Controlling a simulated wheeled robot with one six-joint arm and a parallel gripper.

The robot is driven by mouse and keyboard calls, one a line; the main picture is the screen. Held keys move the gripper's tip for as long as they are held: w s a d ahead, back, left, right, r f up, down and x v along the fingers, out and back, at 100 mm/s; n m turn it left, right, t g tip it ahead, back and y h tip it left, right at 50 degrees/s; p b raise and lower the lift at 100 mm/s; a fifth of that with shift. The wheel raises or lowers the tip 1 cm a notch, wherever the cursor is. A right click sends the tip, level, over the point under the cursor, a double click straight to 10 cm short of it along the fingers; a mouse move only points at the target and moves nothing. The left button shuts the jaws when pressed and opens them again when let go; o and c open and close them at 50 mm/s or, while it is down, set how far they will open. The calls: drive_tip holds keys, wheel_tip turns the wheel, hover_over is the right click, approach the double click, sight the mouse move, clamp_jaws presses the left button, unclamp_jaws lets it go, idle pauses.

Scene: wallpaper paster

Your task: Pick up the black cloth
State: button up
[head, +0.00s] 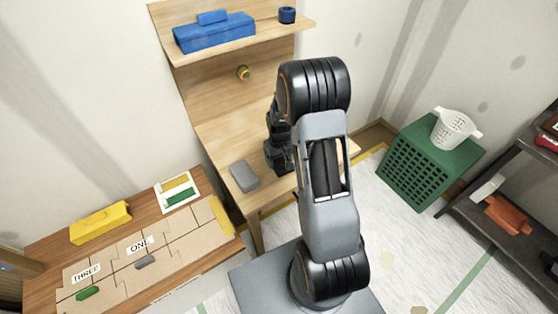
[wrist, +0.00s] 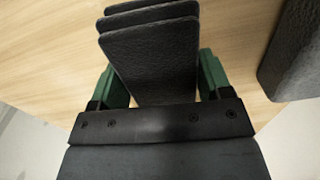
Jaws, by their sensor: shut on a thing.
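The black cloth (wrist: 152,58) looks like a stack of dark, rough-textured layers in the wrist view. It lies between the green fingers of my gripper (wrist: 160,80), which is shut on it. The pale wooden tabletop shows behind and around the cloth; whether the cloth touches it I cannot tell. In the head view my gripper (head: 279,158) is low at the wooden workbench (head: 222,134), and the cloth cannot be made out clearly there, with my arm beside it.
A grey block (head: 244,176) lies on the bench left of my gripper. Above are a yellow roll (head: 243,73) and a shelf with a blue toolbox (head: 214,34). A low table (head: 50,257) with cartons is at left, a green crate (head: 428,160) at right.

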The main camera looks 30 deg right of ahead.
drive_tip(key=shift+r, duration=0.15)
drive_tip(key=shift+r, duration=0.25)
wheel_tip(320, 180, up, 3)
drive_tip(key=shift+f+b, duration=0.15)
drive_tip(key=shift+b, duration=0.15)
drive_tip(key=s+r, duration=0.4)
drive_tip(key=r, duration=0.1)
drive_tip(key=shift+s+a+r, duration=0.1)
drive_tip(key=shift+s+a, duration=0.15)
drive_tip(key=shift+a, duration=0.1)
drive_tip(key=shift+s+a+r, duration=0.25)
drive_tip(key=shift+s+r, duration=0.45)
drive_tip(key=shift+s, duration=0.85)
drive_tip(key=shift+s+a+r, duration=0.25)
drive_tip(key=shift+s+r, duration=0.5)
drive_tip(key=shift+s, duration=0.85)
drive_tip(key=shift+s+a+r, duration=0.25)
drive_tip(key=shift+s+r, duration=0.45)
drive_tip(key=shift+s, duration=0.85)
drive_tip(key=o, duration=0.4)
drive_tip(key=c, duration=0.4)
